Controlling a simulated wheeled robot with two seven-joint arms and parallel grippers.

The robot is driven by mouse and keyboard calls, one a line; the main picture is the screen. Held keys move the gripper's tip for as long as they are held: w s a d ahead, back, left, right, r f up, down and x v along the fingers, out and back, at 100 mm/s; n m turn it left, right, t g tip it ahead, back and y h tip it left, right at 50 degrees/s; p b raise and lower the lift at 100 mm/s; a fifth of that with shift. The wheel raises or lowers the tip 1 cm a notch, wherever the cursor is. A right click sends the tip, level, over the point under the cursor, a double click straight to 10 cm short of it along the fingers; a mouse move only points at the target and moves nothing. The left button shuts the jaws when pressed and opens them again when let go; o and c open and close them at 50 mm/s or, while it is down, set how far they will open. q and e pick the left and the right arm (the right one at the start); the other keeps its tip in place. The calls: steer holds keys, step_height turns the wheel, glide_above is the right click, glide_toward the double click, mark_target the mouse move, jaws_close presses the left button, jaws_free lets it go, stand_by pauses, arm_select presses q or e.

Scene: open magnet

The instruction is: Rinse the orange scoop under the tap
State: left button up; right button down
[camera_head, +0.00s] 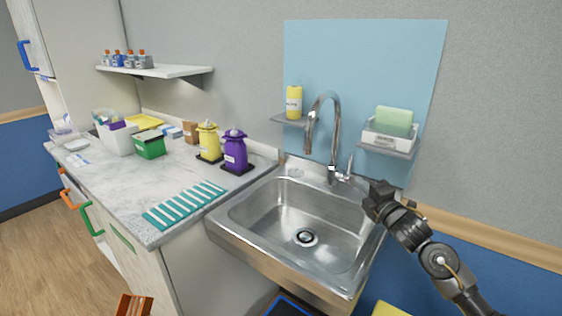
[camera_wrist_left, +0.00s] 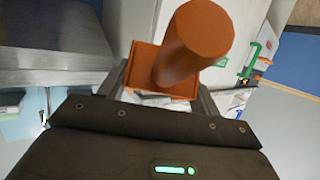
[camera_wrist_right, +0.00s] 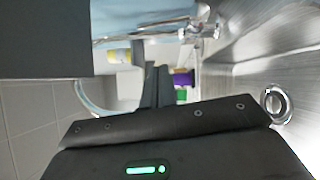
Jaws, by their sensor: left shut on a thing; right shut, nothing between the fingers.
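The orange scoop (camera_head: 133,305) shows only in part at the bottom edge of the head view, left of the sink. In the left wrist view the scoop (camera_wrist_left: 190,42) is large, with a round, thick part toward the camera. My left gripper (camera_wrist_left: 163,90) is shut on it. The tap (camera_head: 325,112) is a curved chrome spout over the sink (camera_head: 290,225), with a lever (camera_head: 346,168) at its right base. No water shows. My right gripper (camera_head: 376,196) is shut and empty at the sink's back right corner, right of and below the lever, apart from it.
The counter left of the sink holds a teal striped mat (camera_head: 185,204), purple (camera_head: 235,152) and yellow (camera_head: 208,142) dispensers and a green box (camera_head: 149,145). Wall shelves beside the tap hold a yellow bottle (camera_head: 294,102) and a green sponge (camera_head: 394,119). The basin is empty.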

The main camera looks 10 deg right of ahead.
mark_target(349, 167)
arm_select(q)
steer(key=shift+d+r+p, duration=0.1)
steer(key=shift+r+p, duration=0.4)
steer(key=shift+r, duration=0.3)
steer(key=shift+r+p, duration=0.3)
steer(key=shift+p, duration=0.1)
steer(key=shift+r, duration=0.1)
arm_select(e)
steer(key=w+d+r, duration=0.1)
steer(key=w, duration=0.7)
steer(key=shift+w+d+r, duration=0.15)
steer(key=shift+w+d, duration=0.05)
steer(key=shift+d, duration=0.15)
steer(key=shift+w, duration=0.1)
